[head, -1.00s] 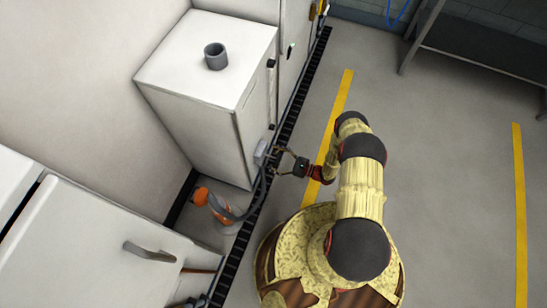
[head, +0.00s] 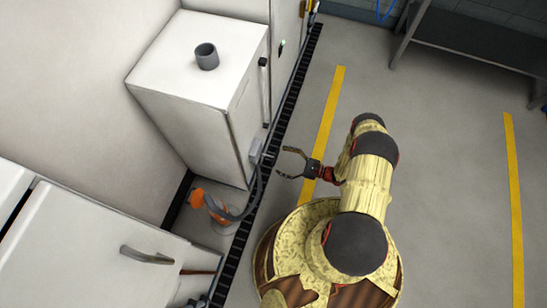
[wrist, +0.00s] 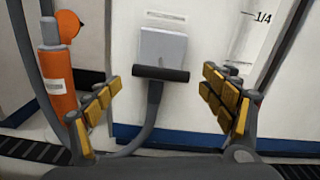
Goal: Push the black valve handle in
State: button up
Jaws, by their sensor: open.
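The black valve handle (wrist: 160,73) is a short horizontal bar on the lower front of a light grey box (wrist: 162,47) in the wrist view. A grey hose (wrist: 152,117) drops from below it and curves left. The grey box (head: 256,150) shows small on the white cabinet's side in the head view; the handle cannot be made out there. My gripper (head: 283,163) is open and empty, to the right of the box with a gap between. In the wrist view my gripper's yellow-padded fingers (wrist: 160,100) stand apart to either side of the handle, not touching it.
The white cabinet (head: 190,85) carries a grey cup (head: 206,56) on top. An orange cylinder (wrist: 55,75) stands left of the handle. A black slotted floor strip (head: 277,140) runs along the cabinets. The grey floor on the right (head: 440,190) is clear.

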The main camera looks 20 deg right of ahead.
jog(key=shift+v, duration=2.25)
jog(key=shift+c, duration=0.5)
